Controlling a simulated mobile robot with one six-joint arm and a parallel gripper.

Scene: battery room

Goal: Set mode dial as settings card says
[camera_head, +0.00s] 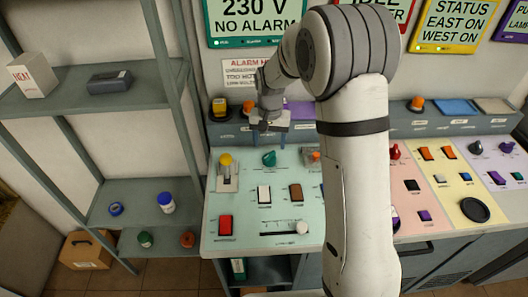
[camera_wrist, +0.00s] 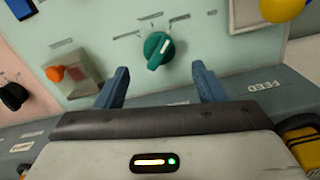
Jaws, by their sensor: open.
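A green dial (camera_head: 269,158) sits on the pale green panel, and it fills the upper middle of the wrist view (camera_wrist: 157,50). Its pale pointer mark slants to the upper right in the wrist view. Small tick labels around it are too blurred to read. My gripper (camera_head: 268,125) is above and behind the dial in the head view. In the wrist view my gripper (camera_wrist: 160,68) has its two blue fingers apart, with the dial beyond and between their tips, not visibly touched. A white card (camera_head: 240,73) on the wall begins "ALARM"; my arm hides part of it.
A yellow-knobbed lever (camera_head: 226,160) is left of the dial and an orange knob (camera_wrist: 55,73) is on its other side. Rocker switches, a red button (camera_head: 225,225) and a slider (camera_head: 302,227) lie nearer. A grey shelf rack (camera_head: 140,190) stands left.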

